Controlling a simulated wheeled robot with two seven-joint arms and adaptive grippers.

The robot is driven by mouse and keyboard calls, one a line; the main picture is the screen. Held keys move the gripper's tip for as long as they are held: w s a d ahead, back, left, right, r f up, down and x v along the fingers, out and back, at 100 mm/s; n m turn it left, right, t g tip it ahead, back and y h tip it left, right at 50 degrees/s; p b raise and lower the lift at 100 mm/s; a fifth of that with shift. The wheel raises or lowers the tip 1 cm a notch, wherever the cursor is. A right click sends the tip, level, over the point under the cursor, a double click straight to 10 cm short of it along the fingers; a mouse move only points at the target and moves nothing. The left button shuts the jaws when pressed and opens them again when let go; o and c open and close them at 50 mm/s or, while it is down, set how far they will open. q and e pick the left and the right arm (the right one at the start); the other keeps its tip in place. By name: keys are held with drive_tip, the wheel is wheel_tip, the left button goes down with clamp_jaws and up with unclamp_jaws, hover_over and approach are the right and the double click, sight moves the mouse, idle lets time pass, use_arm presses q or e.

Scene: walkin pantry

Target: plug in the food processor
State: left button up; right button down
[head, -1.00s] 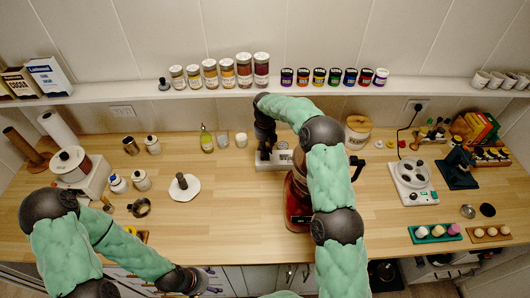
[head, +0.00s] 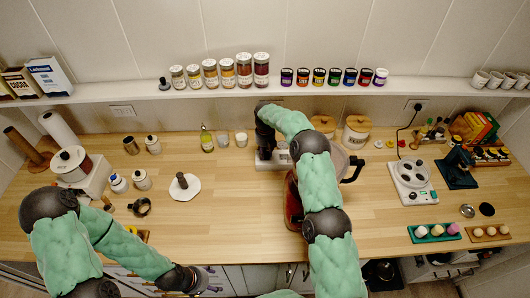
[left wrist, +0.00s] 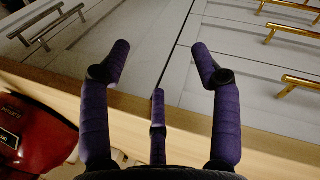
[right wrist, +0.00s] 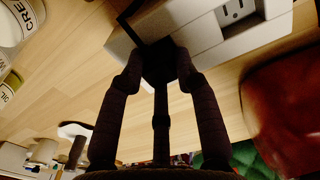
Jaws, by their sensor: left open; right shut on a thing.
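The food processor, with a red base (head: 293,208) and a clear jug with a black handle (head: 352,170), stands mid-counter, partly hidden behind my right arm. Its red body also shows in the left wrist view (left wrist: 35,130) and, blurred, in the right wrist view (right wrist: 288,115). My right gripper (right wrist: 160,65) is shut on a black plug (right wrist: 158,58) with a dark cord. The plug is at the white power strip (right wrist: 205,35), beside a visible outlet; whether its prongs are inserted is hidden. My left gripper (left wrist: 158,65) is open and empty at the counter's front edge.
Drawers with handles lie below the left gripper.

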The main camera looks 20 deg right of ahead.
sight(265, 153)
drive_tip(key=shift+f, duration=0.15)
drive_tip(key=c, duration=0.9)
unclamp_jaws()
drive_tip(key=shift+r, duration=0.25)
wheel_tip(265, 153, up, 12)
